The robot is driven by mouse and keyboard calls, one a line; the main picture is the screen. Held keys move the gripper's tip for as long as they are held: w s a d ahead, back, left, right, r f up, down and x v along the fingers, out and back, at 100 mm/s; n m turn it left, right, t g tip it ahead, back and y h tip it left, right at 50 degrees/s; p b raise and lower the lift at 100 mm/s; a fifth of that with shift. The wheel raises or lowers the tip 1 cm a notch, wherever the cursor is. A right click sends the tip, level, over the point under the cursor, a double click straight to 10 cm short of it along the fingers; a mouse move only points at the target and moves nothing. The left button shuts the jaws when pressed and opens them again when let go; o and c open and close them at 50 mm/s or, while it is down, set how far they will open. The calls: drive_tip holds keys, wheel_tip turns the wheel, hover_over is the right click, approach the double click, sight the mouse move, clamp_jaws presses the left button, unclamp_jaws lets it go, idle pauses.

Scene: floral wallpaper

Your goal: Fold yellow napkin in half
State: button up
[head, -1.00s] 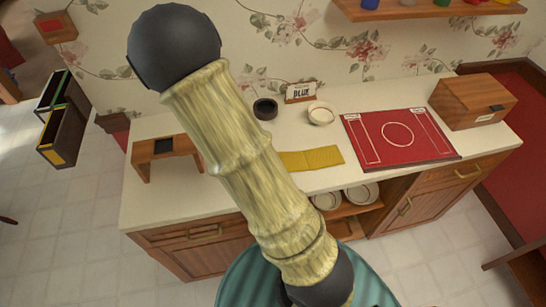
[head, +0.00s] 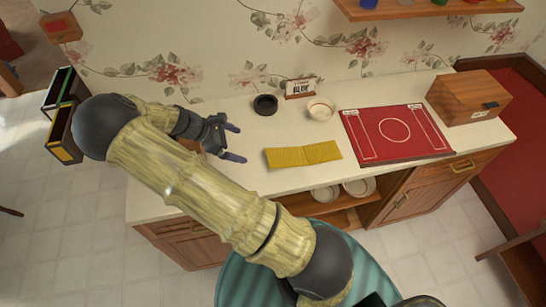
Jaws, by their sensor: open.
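The yellow napkin (head: 303,154) lies flat on the white counter, left of the red mat. It is a wide rectangle with a faint crease near its middle. My gripper (head: 236,143) is open and empty, with its dark fingertips pointing right. It is just left of the napkin's left edge and apart from it in the picture. Its exact height over the counter is hard to tell.
A dark bowl (head: 265,105), a small sign (head: 299,89) and a white bowl (head: 320,109) stand behind the napkin. The red mat (head: 397,134) and a wooden box (head: 468,98) are to the right. My arm hides the counter's left part.

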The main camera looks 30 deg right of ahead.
sight(272, 157)
drive_tip(key=p+x, duration=0.4)
drive_tip(key=x, duration=1.1)
drive_tip(key=shift+s+d+p, duration=0.1)
drive_tip(key=shift+d+p, duration=0.2)
drive_tip(key=shift+p, duration=0.1)
drive_tip(key=shift+x, duration=0.75)
drive_tip(key=shift+a+f, duration=0.1)
drive_tip(key=c, duration=0.6)
